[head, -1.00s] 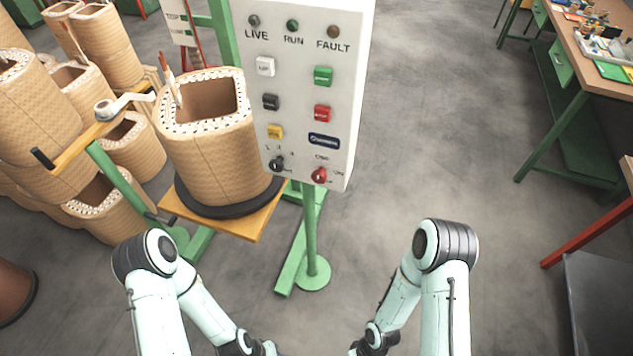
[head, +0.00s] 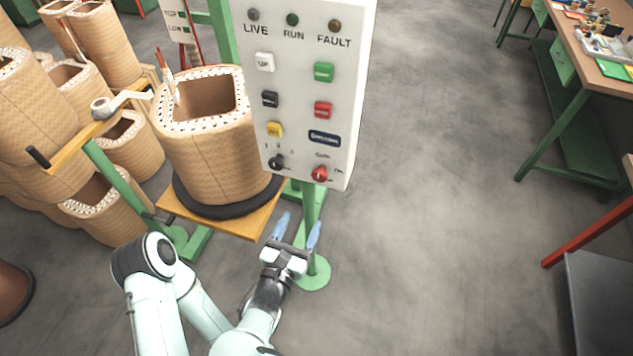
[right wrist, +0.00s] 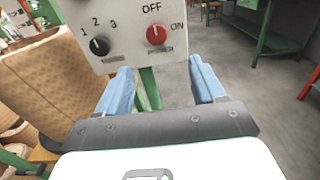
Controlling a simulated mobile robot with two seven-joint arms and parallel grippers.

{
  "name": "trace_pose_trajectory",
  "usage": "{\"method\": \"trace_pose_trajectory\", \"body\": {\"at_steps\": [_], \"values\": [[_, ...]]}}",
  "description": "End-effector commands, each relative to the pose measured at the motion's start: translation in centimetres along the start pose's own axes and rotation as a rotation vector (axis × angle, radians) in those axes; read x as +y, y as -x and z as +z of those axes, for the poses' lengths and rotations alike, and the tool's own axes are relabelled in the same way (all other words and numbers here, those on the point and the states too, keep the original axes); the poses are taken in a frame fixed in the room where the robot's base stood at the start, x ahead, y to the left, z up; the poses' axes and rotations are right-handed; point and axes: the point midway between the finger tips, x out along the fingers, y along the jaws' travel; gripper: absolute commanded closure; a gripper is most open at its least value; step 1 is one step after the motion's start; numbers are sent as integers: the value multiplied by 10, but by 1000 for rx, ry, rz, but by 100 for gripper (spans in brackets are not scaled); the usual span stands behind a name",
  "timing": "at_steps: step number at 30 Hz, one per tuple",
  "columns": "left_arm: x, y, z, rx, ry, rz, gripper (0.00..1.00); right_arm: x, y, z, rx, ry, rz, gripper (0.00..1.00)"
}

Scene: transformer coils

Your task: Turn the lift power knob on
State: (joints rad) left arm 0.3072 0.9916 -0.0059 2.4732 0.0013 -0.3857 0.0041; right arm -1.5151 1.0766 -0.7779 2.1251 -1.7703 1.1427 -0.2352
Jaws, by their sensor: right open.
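The white control panel (head: 345,95) stands on a green post. Its red knob (head: 320,173) is at the lower right; in the right wrist view this red knob (right wrist: 156,34) sits between OFF above and ON at its right. I cannot tell exactly where its pointer stands. My right gripper (head: 299,226) is open and empty, below the panel and apart from the knob. In the right wrist view its blue fingers (right wrist: 163,82) are spread below the knob.
A black knob (right wrist: 99,46) marked 1, 2, 3 is left of the red one. Push buttons, such as the green one (head: 323,72), sit above. A wound coil (head: 215,150) stands close on the left on a yellow platform (head: 240,222).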

Motion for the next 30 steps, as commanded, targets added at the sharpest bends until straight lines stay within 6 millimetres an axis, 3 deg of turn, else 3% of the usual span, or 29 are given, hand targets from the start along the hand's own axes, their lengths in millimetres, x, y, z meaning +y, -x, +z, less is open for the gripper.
{"method": "trace_pose_trajectory", "body": {"at_steps": [5, 21, 30], "values": [[0, 1, 0, 0, 0, 0, 57, 5, -11, 6, -21, 2, 13, 31], [5, 11, -3, 6, -2, 2, 57, 6, -114, 7, -16, 1, 12, 31], [6, 13, -3, 7, -2, 2, 57, 6, -132, 7, -15, 1, 14, 31]]}}
